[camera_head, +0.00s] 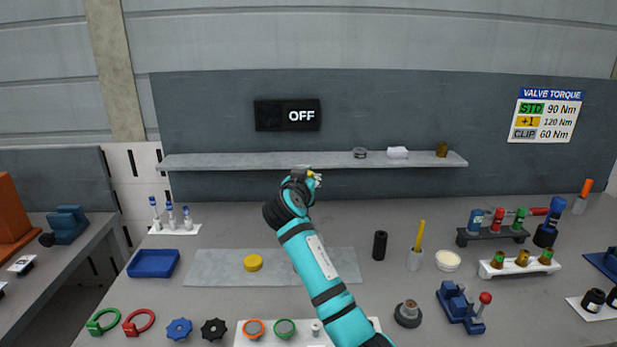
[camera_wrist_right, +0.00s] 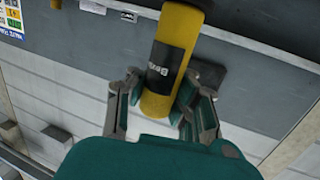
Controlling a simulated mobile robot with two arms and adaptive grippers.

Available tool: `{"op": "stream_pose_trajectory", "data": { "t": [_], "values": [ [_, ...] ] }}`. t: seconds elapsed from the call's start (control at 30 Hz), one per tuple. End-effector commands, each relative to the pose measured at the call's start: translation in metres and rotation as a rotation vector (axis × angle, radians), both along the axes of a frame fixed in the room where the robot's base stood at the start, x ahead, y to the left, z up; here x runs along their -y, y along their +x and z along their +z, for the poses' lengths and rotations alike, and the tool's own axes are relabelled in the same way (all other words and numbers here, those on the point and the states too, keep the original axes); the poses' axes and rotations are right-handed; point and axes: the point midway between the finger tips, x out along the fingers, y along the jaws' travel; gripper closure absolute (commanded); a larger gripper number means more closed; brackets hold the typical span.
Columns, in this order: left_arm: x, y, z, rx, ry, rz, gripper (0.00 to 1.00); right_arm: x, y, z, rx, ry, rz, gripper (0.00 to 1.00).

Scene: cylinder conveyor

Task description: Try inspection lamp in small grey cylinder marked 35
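In the right wrist view a yellow cylindrical body with a black label (camera_wrist_right: 160,97) stands between the fingers of my right gripper (camera_wrist_right: 163,90). The fingers appear closed on its sides. I cannot read a 35 on any cylinder. A small grey cup-like cylinder (camera_head: 414,260) with a yellow stick in it stands on the table. My left gripper is out of view.
A dark cylinder (camera_head: 380,245) stands beside it. A shelf (camera_head: 230,161) carries small parts. A blue tray (camera_head: 153,264) and grey mat (camera_head: 215,268) with a yellow disc (camera_head: 253,263) lie left. Racks (camera_head: 519,268) and a blue fixture (camera_head: 459,307) crowd the right.

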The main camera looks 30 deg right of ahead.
Motion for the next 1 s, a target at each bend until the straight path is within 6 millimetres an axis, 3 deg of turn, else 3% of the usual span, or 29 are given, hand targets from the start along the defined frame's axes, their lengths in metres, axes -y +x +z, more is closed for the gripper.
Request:
{"op": "stream_pose_trajectory", "data": {
  "t": [1.0],
  "values": [
    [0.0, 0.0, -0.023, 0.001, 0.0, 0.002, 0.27, 0.0, 0.0, -0.026, 0.001, -0.001, -0.001, 1.0]
  ]
}}
